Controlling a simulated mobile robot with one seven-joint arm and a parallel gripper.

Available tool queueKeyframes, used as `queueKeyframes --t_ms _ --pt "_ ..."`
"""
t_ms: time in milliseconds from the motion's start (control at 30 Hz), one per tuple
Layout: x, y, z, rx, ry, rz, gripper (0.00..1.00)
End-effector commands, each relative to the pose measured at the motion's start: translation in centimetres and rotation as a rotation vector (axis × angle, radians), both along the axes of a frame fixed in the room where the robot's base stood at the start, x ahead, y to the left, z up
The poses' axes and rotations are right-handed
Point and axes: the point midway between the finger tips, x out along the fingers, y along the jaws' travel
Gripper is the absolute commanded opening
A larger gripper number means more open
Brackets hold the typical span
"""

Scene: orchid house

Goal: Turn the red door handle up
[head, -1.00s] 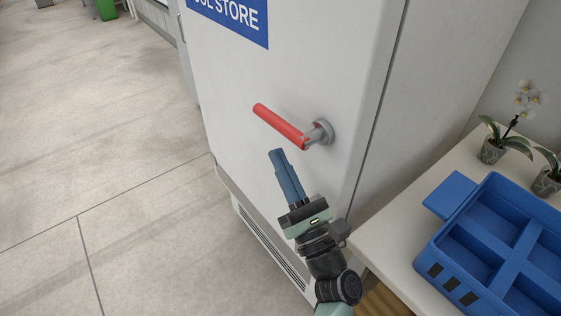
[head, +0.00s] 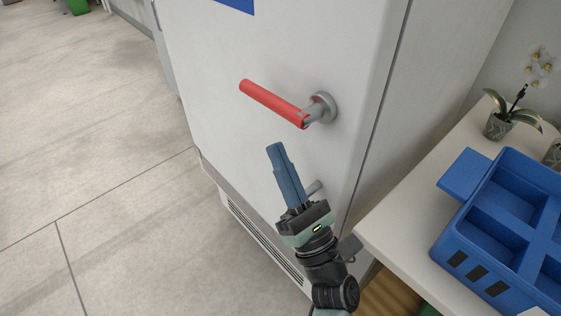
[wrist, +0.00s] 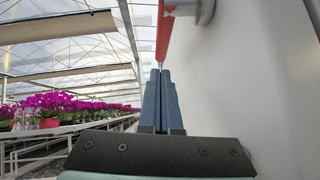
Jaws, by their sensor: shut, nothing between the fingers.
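The red door handle (head: 273,104) is a red lever on a round grey mount at the right of a white cabinet door (head: 215,60). The lever reaches left from the mount, its free end a little higher in the head view. My gripper (head: 276,148) is shut and empty, its blue fingers pointing up just below the lever in the head view. In the wrist view the lever (wrist: 166,35) is above and ahead of the fingertips (wrist: 160,72), close to them in the picture. I cannot tell whether they touch.
A white table (head: 395,225) with a blue compartment crate (head: 452,250) and a potted white orchid (head: 500,124) stands to the right of the cabinet. A smaller grey fitting (head: 314,188) sits below the handle. Open floor (head: 90,150) lies to the left.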

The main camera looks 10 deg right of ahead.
Motion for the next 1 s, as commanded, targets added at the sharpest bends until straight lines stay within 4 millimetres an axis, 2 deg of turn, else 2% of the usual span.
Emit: queueKeyframes --t_ms 100,333,800,1000 --pt "1.6 0.9 1.8 -0.001 -0.005 0.002 0.00" --pt "3.7 1.8 3.6 -0.001 -0.001 0.000 0.00" --pt "4.3 2.1 4.2 -0.001 0.001 0.000 0.00" --pt "4.6 2.1 5.7 -0.001 0.001 0.000 0.00"
